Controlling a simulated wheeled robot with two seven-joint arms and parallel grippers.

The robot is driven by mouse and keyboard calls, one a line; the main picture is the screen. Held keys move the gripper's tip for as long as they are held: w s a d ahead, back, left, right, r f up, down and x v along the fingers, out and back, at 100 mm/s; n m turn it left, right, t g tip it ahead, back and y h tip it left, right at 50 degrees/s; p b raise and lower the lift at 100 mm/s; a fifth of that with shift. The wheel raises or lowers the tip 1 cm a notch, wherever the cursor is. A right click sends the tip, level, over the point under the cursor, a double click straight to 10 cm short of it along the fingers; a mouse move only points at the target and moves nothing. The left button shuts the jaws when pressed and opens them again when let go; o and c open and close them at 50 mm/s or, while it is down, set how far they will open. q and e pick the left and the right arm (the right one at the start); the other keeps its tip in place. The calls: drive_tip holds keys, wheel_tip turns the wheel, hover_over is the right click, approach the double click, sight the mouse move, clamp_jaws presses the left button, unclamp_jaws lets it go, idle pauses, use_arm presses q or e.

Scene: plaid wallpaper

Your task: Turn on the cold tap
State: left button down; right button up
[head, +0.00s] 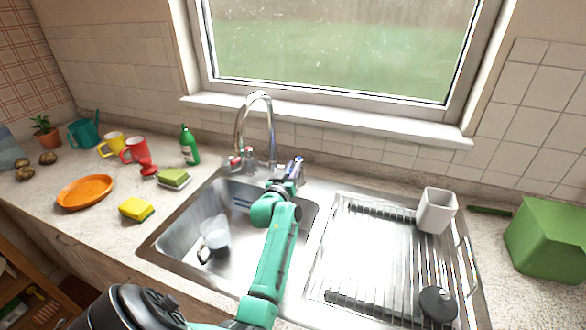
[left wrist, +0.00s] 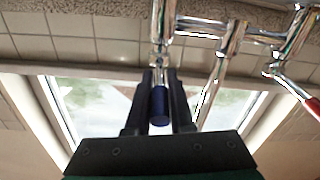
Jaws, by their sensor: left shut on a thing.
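The chrome faucet (head: 257,125) stands behind the sink, with a tall curved spout. The cold tap, with its blue handle (head: 298,166), is on the faucet's right side. In the left wrist view the blue handle (left wrist: 159,106) lies between the two dark fingers of my left gripper (left wrist: 160,85). In the head view my left gripper (head: 289,176) reaches across the sink to that handle and is shut on it. The red-handled tap (head: 235,162) is on the faucet's left side. My right gripper is not in view.
A drainer (head: 365,262) with a white cup (head: 436,210) is to the right. A green bottle (head: 189,146) and sponges stand left of the sink. The window sill (head: 330,120) is behind.

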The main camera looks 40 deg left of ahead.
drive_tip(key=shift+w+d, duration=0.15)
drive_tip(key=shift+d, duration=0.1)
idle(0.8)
